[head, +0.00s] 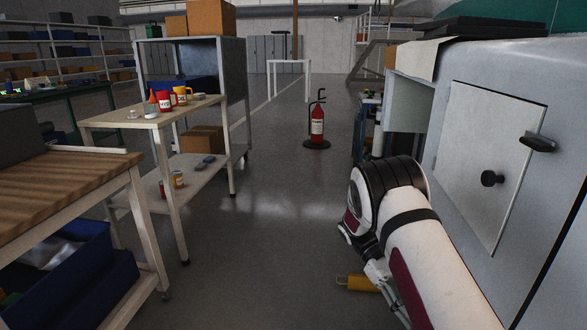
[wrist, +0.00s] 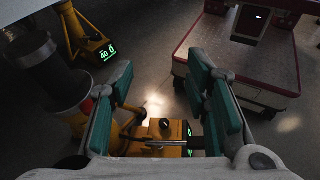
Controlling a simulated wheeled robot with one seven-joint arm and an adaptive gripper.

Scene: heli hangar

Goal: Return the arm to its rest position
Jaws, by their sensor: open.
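My arm (head: 430,255) reaches in from the lower right of the head view, white with black and maroon bands. It is bent, with its elbow-like joint raised beside the grey cabinet. My gripper (wrist: 160,82) shows in the wrist view with its teal-padded fingers spread apart and nothing between them. It points down toward the floor. In the head view the gripper is mostly hidden behind the arm.
A grey cabinet (head: 490,160) stands close on the right of my arm. A yellow device with a green display (wrist: 100,48) is near the gripper. A wooden bench (head: 70,195) and a cart (head: 150,118) stand left. A fire extinguisher (head: 317,124) stands ahead; the middle floor is clear.

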